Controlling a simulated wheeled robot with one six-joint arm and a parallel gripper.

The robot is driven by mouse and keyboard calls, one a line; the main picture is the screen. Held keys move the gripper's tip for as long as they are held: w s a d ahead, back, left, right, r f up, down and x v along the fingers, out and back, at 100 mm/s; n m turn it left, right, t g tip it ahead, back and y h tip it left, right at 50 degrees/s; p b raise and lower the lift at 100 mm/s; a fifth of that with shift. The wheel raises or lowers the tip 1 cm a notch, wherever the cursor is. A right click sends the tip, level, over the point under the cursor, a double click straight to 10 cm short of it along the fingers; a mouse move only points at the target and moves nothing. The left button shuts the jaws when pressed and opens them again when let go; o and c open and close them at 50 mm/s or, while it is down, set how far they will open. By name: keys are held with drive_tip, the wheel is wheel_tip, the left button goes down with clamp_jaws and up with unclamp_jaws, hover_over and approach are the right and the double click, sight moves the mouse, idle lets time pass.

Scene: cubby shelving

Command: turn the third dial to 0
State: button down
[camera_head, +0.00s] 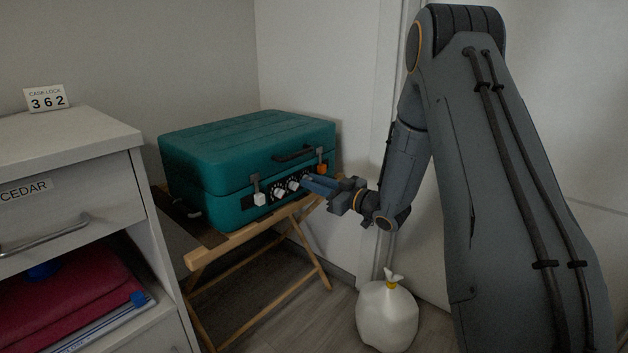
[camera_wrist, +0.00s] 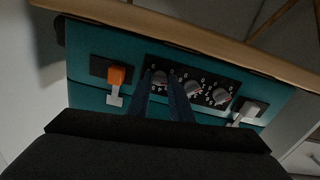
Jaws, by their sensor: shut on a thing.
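A teal case (camera_head: 235,150) carries a black panel with three dials on its front. The first dial (camera_head: 279,193) and second dial (camera_head: 293,186) show in the head view. In the wrist view, where the order is reversed, the third dial (camera_wrist: 160,77) is leftmost, followed by the second dial (camera_wrist: 192,88) and the first dial (camera_wrist: 220,96). My gripper (camera_head: 306,182) reaches the panel's right end, its fingers on both sides of the third dial and shut on it. The fingers also show in the wrist view (camera_wrist: 161,88) and hide part of its numbers. I cannot read its setting.
The case stands on a wooden folding stand (camera_head: 230,243). An orange latch (camera_head: 322,169) and a white latch (camera_head: 259,198) flank the panel. A card (camera_head: 46,98) reading "CASE LOCK 362" stands on the cabinet (camera_head: 75,135). A white bag (camera_head: 387,316) sits on the floor below my arm.

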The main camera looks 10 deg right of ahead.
drive_tip(key=shift+n+p, duration=0.9)
drive_tip(key=shift+n, duration=2.7)
drive_tip(key=c, duration=1.6)
unclamp_jaws()
drive_tip(key=shift+s, duration=0.1)
drive_tip(key=p+v, duration=0.1)
drive_tip(key=v, duration=0.6)
drive_tip(key=shift+s+d+p, duration=0.2)
drive_tip(key=shift+s+p, duration=0.05)
drive_tip(key=shift+p, duration=0.15)
drive_tip(key=shift+w, duration=0.1)
